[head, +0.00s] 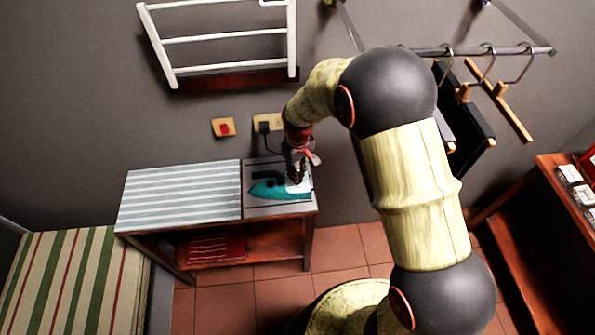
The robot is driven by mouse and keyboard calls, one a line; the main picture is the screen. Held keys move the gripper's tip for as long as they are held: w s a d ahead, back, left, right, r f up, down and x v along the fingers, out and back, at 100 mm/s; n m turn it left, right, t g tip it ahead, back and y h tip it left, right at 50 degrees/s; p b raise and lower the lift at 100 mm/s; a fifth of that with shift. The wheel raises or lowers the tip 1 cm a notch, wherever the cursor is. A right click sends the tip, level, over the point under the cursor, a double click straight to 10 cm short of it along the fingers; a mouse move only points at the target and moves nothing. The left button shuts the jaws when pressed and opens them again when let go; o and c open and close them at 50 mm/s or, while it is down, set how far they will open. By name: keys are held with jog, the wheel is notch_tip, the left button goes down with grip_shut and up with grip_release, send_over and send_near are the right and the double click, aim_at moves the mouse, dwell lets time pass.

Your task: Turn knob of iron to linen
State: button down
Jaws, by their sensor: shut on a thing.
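The iron (268,190) is teal with a pale part towards its right end. It lies on the grey plate (262,212) at the right end of the ironing table, with its tip to the left. My gripper (297,178) is over the right part of the iron, pointing down, and is shut on it, seemingly at the knob. The knob and its fabric marks are too small and covered by my gripper, so its setting cannot be read.
A striped ironing pad (180,195) covers the table's left part. A wall socket (268,123) with a black plug and a red switch (223,127) are behind. A white rack (222,40) hangs above, hangers (490,75) at right. A striped bench (70,280) stands front left.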

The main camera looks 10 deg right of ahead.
jog(key=m+p, duration=0.1)
jog(key=m, duration=0.5)
jog(key=shift+s+d+f+p, duration=0.1)
jog(key=shift+s+f+p, duration=0.1)
jog(key=shift+p, duration=0.2)
jog(key=m+p, duration=0.1)
jog(key=m, duration=0.5)
jog(key=shift+s+f, duration=0.1)
jog(key=shift+s, duration=0.05)
jog(key=c, duration=2)
grip_release()
jog(key=o, duration=0.4)
jog(key=shift+w, duration=0.2)
jog(key=shift+r, duration=0.2)
notch_tip(320, 180, up, 12)
